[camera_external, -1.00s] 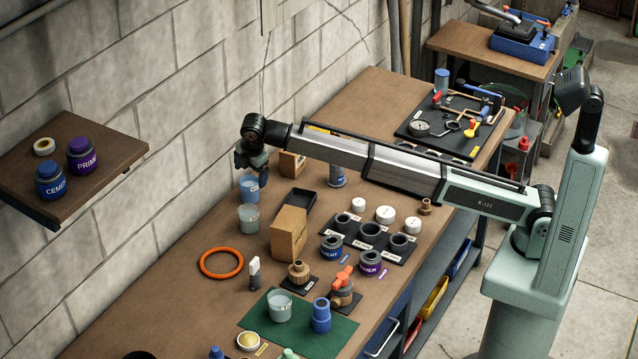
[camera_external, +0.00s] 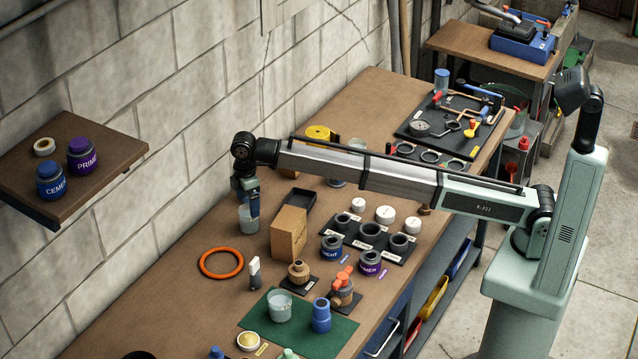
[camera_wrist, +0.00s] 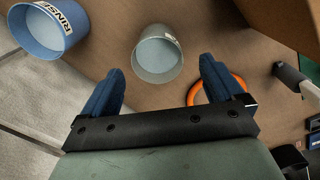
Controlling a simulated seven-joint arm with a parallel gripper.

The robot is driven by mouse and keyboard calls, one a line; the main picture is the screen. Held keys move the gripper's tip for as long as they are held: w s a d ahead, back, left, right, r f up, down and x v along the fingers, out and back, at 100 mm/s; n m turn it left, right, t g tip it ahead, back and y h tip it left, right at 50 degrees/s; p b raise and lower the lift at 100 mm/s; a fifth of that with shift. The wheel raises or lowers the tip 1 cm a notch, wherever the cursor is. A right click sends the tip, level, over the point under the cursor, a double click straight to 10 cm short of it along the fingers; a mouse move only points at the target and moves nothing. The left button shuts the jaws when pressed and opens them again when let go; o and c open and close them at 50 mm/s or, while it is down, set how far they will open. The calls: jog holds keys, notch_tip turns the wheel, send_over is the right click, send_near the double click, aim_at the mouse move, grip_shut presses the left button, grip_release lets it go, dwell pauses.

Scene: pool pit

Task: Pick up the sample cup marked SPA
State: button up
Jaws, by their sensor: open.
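A clear grey cup (camera_external: 249,222) stands near the wall on the bench. In the wrist view the cup (camera_wrist: 157,62) lies ahead of and between my fingertips, with a label at its rim that I cannot read. My gripper (camera_external: 247,194) points down just above this cup, open and empty; both blue fingers of my gripper (camera_wrist: 160,70) show in the wrist view. A blue cup (camera_wrist: 42,34) marked RINSE is to the left there. Another clear cup (camera_external: 279,308) stands on the green mat, its marking not legible.
A cardboard box (camera_external: 288,236) stands close to the right of the grey cup. An orange ring (camera_external: 221,263) lies nearer the camera. Fittings and jars, including a blue-labelled jar (camera_external: 332,248), crowd the right side. The block wall is close on the left.

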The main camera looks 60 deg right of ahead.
aim_at(249, 215)
jog(key=shift+w+d+f, duration=0.1)
jog(key=shift+w+f, duration=0.05)
jog(key=shift+f, duration=3.15)
jog(key=c, duration=1.1)
jog(key=shift+c, duration=0.2)
jog(key=shift+r, duration=0.15)
